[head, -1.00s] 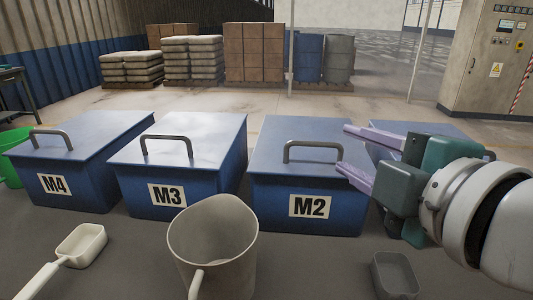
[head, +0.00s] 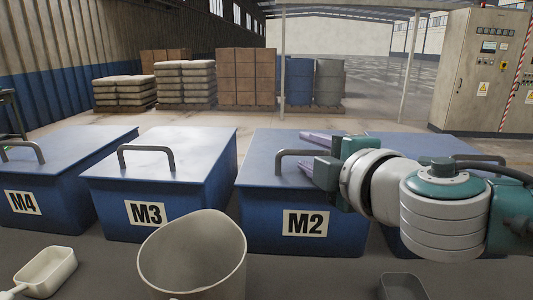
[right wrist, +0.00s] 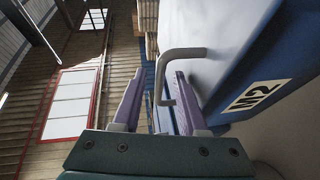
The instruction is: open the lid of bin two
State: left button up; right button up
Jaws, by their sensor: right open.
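Bin two is the blue bin marked M2 (head: 262,222), with a flat blue lid (head: 262,150) lying shut on it. A grey bar handle (head: 284,156) stands on the lid. My right gripper (head: 304,151) is open at the handle, its two pale purple fingers pointing left. In the right wrist view, the handle's bar (right wrist: 160,78) lies between the open fingers (right wrist: 155,88), one finger on the lid side of it. I cannot tell whether either finger touches it. The M2 label (right wrist: 256,95) also shows there. My left gripper is out of view.
Closed bins M3 (head: 165,180) and M4 (head: 52,185) stand to the left. Another blue bin (head: 410,143) is partly hidden behind my right arm. A beige jug (head: 190,260), a white scoop (head: 45,270) and a grey container (head: 402,286) are in front.

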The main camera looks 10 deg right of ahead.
jog(key=shift+w, duration=0.1)
grip_shut()
dwell(0.3)
dwell(1.1)
